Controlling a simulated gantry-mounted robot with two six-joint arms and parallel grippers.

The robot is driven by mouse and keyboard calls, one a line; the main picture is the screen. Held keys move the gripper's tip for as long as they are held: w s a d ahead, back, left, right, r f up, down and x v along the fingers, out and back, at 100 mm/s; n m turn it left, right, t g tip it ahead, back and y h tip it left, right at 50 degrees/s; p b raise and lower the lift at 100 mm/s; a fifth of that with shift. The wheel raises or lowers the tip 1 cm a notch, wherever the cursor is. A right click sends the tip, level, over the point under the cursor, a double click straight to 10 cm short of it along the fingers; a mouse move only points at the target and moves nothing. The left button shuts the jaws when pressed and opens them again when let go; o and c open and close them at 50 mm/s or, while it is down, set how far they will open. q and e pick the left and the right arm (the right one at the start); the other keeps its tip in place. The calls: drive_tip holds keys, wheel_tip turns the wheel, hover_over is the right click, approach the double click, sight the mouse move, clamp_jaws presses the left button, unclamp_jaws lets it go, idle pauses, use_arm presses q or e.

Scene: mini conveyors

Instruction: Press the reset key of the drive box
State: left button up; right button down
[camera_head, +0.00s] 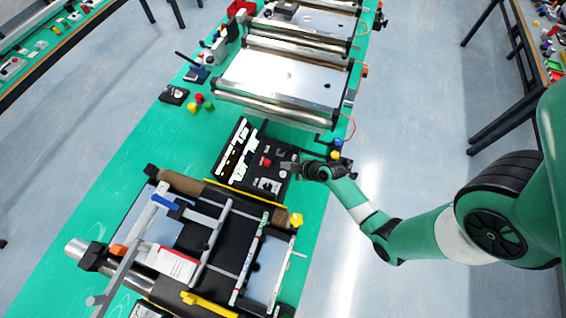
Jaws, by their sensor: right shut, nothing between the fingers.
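The drive box looks to be the black unit (229,171) on the green bench between the two conveyors. Its top carries pale panels, a red button (266,162) and small grey and white parts. The picture is too small to tell which part is the reset key. My right arm comes in from the right, and my right gripper (287,166) is shut and empty at the box's right side, just right of the red button. I cannot tell whether its fingertips touch the box. They hide a little of the box's right part. My left gripper is not in view.
A metal conveyor (282,77) stands behind the box. A dark belt conveyor (232,235) with metal rails stands in front of it. Small red, yellow and green pieces (199,103) lie at the left. The bench (150,140) is clear left of the box.

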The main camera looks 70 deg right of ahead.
sight(286, 175)
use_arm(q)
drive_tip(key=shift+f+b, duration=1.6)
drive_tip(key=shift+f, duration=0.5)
use_arm(e)
drive_tip(key=shift+f, duration=2.25)
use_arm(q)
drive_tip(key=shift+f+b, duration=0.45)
use_arm(e)
drive_tip(key=shift+f, duration=0.4)
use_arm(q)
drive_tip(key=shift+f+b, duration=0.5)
use_arm(e)
drive_tip(key=shift+f, duration=0.5)
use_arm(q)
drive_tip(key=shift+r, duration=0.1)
use_arm(e)
drive_tip(key=shift+r, duration=0.1)
use_arm(q)
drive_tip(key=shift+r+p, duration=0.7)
drive_tip(key=shift+p, duration=0.1)
use_arm(e)
drive_tip(key=shift+r, duration=0.8)
wheel_tip(286, 175, up, 5)
drive_tip(key=p, duration=0.4)
drive_tip(key=shift+r, duration=0.1)
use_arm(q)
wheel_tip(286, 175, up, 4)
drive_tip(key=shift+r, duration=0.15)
